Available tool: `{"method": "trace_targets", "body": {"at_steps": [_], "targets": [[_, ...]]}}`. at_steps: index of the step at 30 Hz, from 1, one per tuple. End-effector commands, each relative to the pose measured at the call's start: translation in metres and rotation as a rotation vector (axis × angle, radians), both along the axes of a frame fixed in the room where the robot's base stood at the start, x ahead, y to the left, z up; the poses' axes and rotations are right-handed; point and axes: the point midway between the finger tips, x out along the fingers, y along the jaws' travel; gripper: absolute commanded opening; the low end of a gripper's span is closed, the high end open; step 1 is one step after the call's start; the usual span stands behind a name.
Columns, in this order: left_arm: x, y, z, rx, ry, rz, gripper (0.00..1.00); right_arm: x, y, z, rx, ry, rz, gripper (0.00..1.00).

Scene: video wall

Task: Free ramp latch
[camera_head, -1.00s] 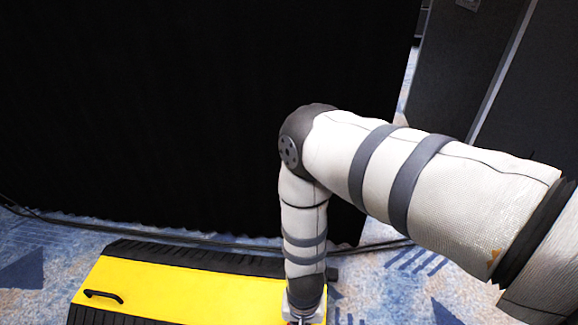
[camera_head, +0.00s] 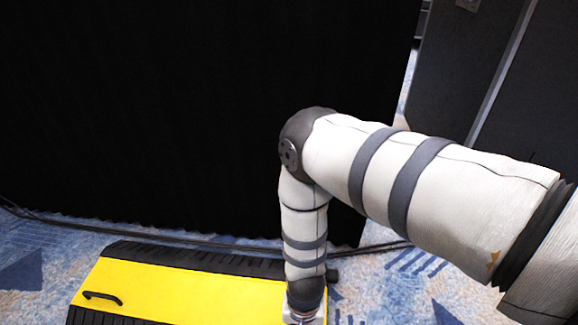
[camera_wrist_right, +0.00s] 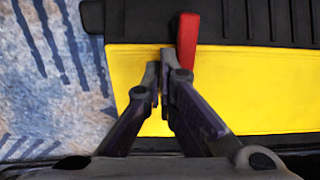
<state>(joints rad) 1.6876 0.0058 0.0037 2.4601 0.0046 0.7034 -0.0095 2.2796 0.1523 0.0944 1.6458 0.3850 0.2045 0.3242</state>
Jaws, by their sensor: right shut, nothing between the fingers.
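A yellow cable ramp (camera_head: 190,292) with black ribbed edges lies on the floor at the lower left of the head view. It also fills much of the right wrist view (camera_wrist_right: 260,90). A red latch (camera_wrist_right: 187,40) sits across the ramp's black edge and reaches onto the yellow top. My right gripper (camera_wrist_right: 161,78) is shut and empty over the yellow top. Its fingertips are right beside the latch's lower end; I cannot tell whether they touch it. In the head view my right arm hides the latch. My left gripper is not in view.
A black curtain (camera_head: 150,110) stands behind the ramp, with a dark cable (camera_head: 180,240) along its foot. Dark grey cases (camera_head: 460,80) stand at the upper right. A black handle (camera_head: 103,297) is on the ramp's left end. Blue patterned carpet (camera_head: 385,285) lies open to the ramp's right.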

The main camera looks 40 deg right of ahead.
Motion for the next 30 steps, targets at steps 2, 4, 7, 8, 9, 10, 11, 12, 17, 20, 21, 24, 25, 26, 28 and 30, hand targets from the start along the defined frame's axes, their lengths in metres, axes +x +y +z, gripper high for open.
{"method": "trace_targets", "body": {"at_steps": [2,4,7,8,9,10,11,12,17,20,21,24,25,26,28,30], "targets": [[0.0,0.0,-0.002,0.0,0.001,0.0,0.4,0.0,0.0,-0.004,0.0,0.0,0.0,0.0],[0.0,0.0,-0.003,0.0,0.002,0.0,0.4,0.0,0.0,-0.006,0.0,0.0,0.0,0.0],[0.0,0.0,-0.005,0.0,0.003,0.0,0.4,0.0,0.0,-0.009,0.0,0.0,0.0,0.0],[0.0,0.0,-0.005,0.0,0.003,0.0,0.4,0.0,0.0,-0.009,0.0,0.0,0.0,0.0],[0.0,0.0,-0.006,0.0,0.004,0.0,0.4,0.0,0.0,-0.011,0.0,0.0,0.0,0.0],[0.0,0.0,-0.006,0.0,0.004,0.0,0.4,0.0,0.0,-0.011,0.0,0.0,0.0,0.0],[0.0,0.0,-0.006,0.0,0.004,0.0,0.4,0.0,0.0,-0.012,0.0,0.0,0.0,0.0],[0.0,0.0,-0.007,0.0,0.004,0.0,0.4,0.0,0.0,-0.013,0.0,0.0,0.0,0.0],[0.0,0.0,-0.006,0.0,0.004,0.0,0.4,0.0,0.0,-0.012,0.0,0.0,0.0,0.0],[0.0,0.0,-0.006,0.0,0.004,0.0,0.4,0.0,0.0,-0.012,0.0,0.0,0.0,0.0],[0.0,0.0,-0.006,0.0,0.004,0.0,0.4,0.0,0.0,-0.012,0.0,0.0,0.0,0.0],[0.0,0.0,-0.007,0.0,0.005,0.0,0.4,0.003,0.001,-0.013,0.0,-0.001,0.0,0.0],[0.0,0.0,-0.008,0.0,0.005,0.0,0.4,0.004,0.001,-0.013,0.0,-0.001,0.001,0.0],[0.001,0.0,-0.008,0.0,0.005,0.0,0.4,0.005,0.001,-0.013,0.0,-0.001,0.001,0.0],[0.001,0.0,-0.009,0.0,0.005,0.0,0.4,0.008,0.002,-0.013,0.0,0.0,0.001,0.0],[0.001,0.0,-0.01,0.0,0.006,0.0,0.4,0.011,0.002,-0.013,0.0,-0.001,0.001,0.0]]}}
